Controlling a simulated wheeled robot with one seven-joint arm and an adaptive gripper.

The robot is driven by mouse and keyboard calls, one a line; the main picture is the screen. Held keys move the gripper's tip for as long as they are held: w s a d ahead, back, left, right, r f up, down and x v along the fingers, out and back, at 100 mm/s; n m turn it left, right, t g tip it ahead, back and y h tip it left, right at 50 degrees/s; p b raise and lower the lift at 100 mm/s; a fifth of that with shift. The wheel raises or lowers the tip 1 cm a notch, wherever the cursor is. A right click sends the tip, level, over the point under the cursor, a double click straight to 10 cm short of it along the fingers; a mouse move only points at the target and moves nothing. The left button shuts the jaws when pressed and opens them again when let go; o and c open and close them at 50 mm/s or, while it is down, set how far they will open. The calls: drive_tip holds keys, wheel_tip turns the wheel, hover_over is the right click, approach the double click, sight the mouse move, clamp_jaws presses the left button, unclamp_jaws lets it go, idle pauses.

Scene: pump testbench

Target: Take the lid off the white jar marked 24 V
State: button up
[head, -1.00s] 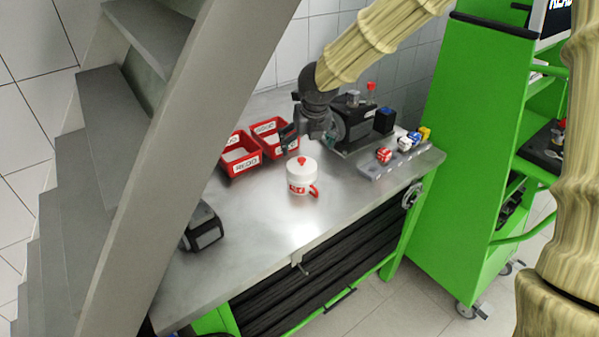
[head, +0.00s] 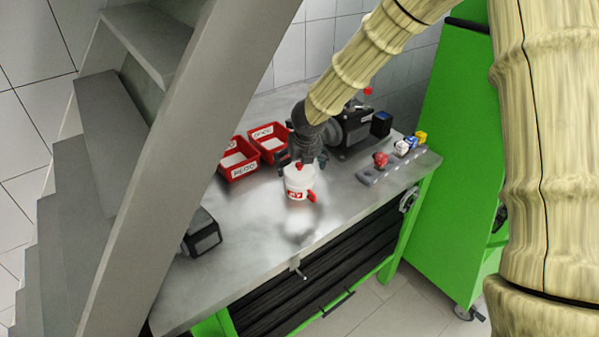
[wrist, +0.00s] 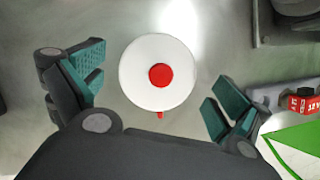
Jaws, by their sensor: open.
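The white jar (head: 298,190) stands upright on the metal bench, with a red label reading something like "24 V" and a red handle on its right side. Its white lid (head: 297,172) has a red knob and sits on the jar. In the wrist view the round lid (wrist: 140,82) with its red knob (wrist: 160,76) covers most of the jar. My gripper (head: 302,158) is open just behind and above the lid. In the wrist view its green-padded fingers (wrist: 156,98) stand apart on either side of the lid, without visible contact.
Red bins (head: 240,170) stand behind left of the jar. A dark pump motor (head: 345,128) is behind right. A dark device (head: 203,235) stands at the left. The bench in front is clear.

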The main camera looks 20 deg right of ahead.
drive_tip(key=shift+x, duration=1.05)
drive_tip(key=c, duration=0.7)
